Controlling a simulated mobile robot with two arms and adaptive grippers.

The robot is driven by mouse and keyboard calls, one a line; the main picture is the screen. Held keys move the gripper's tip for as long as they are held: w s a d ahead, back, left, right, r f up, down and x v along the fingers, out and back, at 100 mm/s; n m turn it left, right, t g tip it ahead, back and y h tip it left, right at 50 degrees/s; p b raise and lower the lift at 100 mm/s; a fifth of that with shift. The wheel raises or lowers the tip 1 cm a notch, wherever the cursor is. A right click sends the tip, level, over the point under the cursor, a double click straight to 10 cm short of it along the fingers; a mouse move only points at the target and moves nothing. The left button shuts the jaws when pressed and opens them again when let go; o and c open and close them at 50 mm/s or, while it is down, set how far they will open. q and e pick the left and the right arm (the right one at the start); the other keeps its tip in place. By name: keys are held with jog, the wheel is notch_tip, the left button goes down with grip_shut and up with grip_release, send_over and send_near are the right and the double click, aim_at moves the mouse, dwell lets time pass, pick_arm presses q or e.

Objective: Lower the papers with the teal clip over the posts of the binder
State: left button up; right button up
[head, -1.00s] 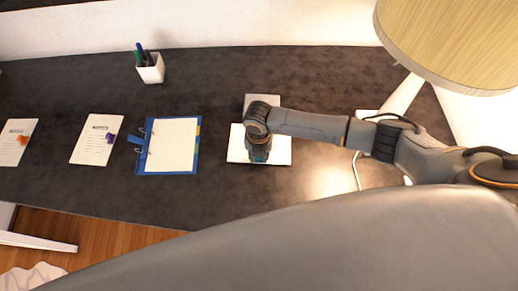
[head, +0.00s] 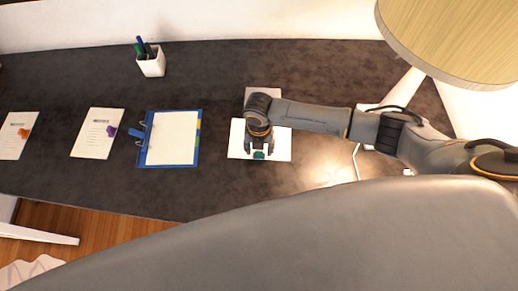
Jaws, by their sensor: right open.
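The papers with the teal clip (head: 280,143) lie on the dark desk right of the binder. The teal clip (head: 259,155) shows at their lower edge, between the fingertips of my right gripper. My right gripper (head: 260,150) is open and over the papers, its fingers on either side of the clip; whether it touches the clip I cannot tell. The blue binder (head: 173,163) lies open in the middle of the desk, with white sheets on it and its rings or posts (head: 146,137) along the left side. My left gripper is not in view.
Papers with a purple clip (head: 96,140) and papers with an orange clip (head: 12,142) lie left of the binder. A white pen cup (head: 152,66) stands at the back. A lamp (head: 450,40) stands at the right. The desk between binder and papers is clear.

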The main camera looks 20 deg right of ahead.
notch_tip(320, 180, up, 11)
jog(key=shift+f, duration=0.2)
